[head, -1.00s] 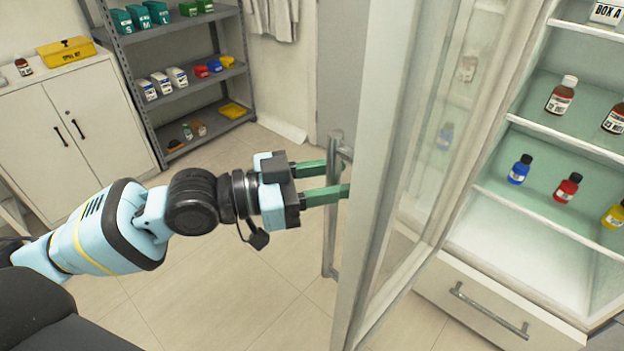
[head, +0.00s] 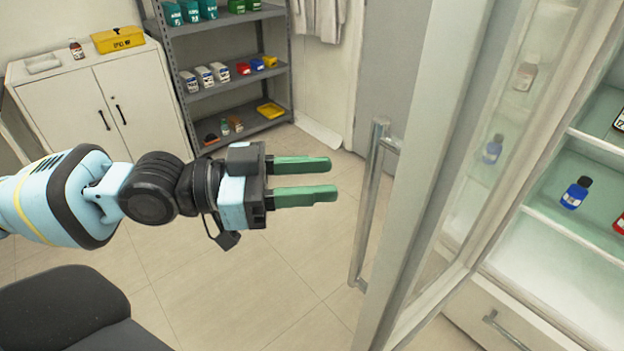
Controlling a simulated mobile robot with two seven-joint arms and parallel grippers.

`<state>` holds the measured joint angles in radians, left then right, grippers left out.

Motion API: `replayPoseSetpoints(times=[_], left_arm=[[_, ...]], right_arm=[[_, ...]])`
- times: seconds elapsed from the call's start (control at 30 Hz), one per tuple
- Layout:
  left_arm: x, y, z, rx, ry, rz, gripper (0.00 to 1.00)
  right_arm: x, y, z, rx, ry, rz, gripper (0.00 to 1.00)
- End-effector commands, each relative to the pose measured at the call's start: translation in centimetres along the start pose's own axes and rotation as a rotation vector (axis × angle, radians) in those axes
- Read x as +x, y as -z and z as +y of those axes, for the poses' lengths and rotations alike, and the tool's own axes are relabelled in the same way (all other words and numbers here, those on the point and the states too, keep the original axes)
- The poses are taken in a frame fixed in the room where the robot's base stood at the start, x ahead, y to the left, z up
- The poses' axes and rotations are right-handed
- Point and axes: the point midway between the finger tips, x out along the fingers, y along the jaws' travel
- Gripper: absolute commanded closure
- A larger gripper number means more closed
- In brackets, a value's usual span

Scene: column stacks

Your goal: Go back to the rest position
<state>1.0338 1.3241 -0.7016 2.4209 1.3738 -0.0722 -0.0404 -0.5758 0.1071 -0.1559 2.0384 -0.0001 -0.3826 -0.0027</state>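My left gripper (head: 334,180) reaches in from the left, its two green fingers apart with nothing between them. It is clear of the door handle (head: 367,205), with a gap of floor showing between the fingertips and the handle. The glass-fronted fridge door (head: 424,200) stands open to the right of the gripper. My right gripper is not in view.
The fridge interior at the right holds bottles, among them a blue one (head: 576,193). A grey shelf rack (head: 236,88) and a white cabinet (head: 105,105) with a yellow box (head: 118,39) stand at the back. The tiled floor (head: 225,290) between is clear.

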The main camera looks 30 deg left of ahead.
Motion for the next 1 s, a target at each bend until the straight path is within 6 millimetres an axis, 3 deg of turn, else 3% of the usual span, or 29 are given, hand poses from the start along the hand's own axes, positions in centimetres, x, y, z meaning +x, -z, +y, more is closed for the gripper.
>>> replayPoseSetpoints(times=[0.6,0.77,1.0], left_arm=[[0.3,-0.5,0.1,-0.005,-0.001,0.003,0.61],[1.4,-2.9,0.3,-0.027,0.013,0.003,0.61],[2.3,-8.5,0.8,-0.071,0.103,-0.012,0.61]], right_arm=[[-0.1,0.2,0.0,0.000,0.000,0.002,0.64],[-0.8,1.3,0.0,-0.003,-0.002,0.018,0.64],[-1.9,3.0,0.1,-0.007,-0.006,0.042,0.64]])
